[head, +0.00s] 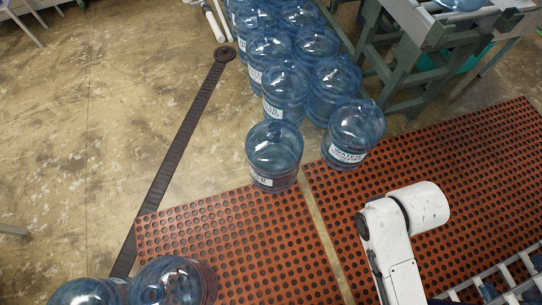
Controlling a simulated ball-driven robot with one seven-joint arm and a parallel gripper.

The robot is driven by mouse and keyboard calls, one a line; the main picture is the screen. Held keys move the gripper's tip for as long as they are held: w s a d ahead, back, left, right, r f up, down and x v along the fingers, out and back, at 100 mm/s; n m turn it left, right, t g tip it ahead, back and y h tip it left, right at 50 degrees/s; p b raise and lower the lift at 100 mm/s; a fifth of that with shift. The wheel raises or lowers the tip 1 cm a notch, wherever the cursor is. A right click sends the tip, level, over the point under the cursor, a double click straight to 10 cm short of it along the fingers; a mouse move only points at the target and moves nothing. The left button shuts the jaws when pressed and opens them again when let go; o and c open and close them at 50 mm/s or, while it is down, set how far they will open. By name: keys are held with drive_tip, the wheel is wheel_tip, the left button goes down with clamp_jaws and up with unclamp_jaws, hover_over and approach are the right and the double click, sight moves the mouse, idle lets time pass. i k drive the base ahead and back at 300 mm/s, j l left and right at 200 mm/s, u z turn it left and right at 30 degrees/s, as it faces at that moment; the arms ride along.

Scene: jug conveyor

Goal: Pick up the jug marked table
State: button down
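Several clear blue water jugs stand upright on the floor in a cluster at the top middle of the head view. The two nearest are a jug (274,157) at the mat's back edge and a jug (352,136) to its right. Both carry white labels, but I cannot read the word "table" on any jug. Two more jugs, one of them fully round in view (171,284), are cut off at the bottom left. Part of another jug (461,3) shows on the stand at the top right. My white arm is at the lower right, apart from the jugs; my gripper is not visible.
Perforated red-brown mats (240,235) cover the floor in front of the cluster. A dark floor strip (175,150) runs diagonally on the left. A green-grey metal stand (408,75) is at the top right. A ladder-like rack (505,280) is at the lower right. Left floor is mostly clear.

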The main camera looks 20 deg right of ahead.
sight(273, 147)
drive_tip(key=i, duration=1)
